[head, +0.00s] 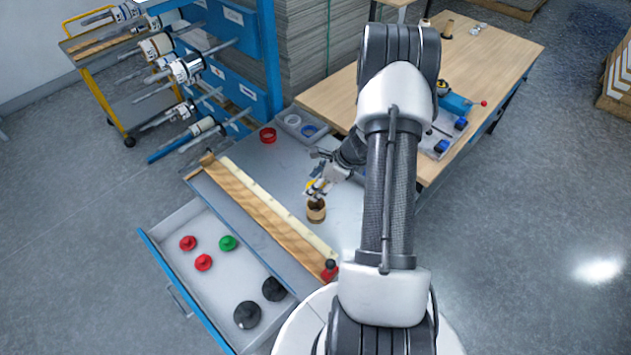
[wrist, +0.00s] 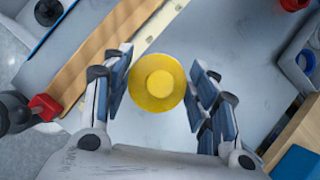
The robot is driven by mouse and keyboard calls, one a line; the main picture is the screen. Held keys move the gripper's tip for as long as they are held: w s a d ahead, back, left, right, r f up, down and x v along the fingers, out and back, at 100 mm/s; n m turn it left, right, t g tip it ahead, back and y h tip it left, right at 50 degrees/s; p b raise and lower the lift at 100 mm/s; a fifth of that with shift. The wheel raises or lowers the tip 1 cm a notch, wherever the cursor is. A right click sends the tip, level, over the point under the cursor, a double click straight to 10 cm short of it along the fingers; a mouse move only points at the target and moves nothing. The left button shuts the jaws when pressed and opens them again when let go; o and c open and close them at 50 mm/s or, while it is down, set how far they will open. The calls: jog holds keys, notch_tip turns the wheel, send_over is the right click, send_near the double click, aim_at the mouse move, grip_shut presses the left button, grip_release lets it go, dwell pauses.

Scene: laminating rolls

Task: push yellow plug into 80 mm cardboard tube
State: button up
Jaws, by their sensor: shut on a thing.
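The yellow plug (wrist: 157,83) sits between the fingers of my gripper (wrist: 160,88) in the wrist view, its round face with a raised centre towards the camera. My gripper (head: 318,190) is shut on it. In the head view, only a little of the yellow plug (head: 310,185) shows beside the fingers. The short brown cardboard tube (head: 316,212) stands upright on the grey worktop, its dark open top showing. The plug is close to the tube, just above and behind it in the picture. The exact gap cannot be told. The wrist view does not show the tube.
A wooden strip with a pale scale (head: 262,208) runs along the worktop edge, with a red-and-black piece (head: 329,271) at its near end. An open drawer (head: 205,285) holds red, green and black plugs. A red ring (head: 268,135) and a grey tray (head: 300,126) lie behind.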

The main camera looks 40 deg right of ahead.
jog(key=shift+f, duration=0.2)
jog(key=b, duration=0.6)
send_over(315, 218)
jog(key=w+d, duration=0.2)
notch_tip(315, 218, down, 7)
jog(key=shift+d+f, duration=0.15)
jog(key=shift+d, duration=0.05)
jog(key=shift+s+a+f+b, duration=0.15)
jog(key=shift+f+b, duration=0.15)
jog(key=shift+f, duration=0.35)
jog(key=shift+c, duration=1)
jog(key=o, duration=0.8)
jog(key=shift+o, duration=0.6)
jog(key=o, duration=0.4)
jog(key=shift+r, duration=0.1)
jog(key=shift+c, duration=0.2)
jog(key=shift+w, duration=0.2)
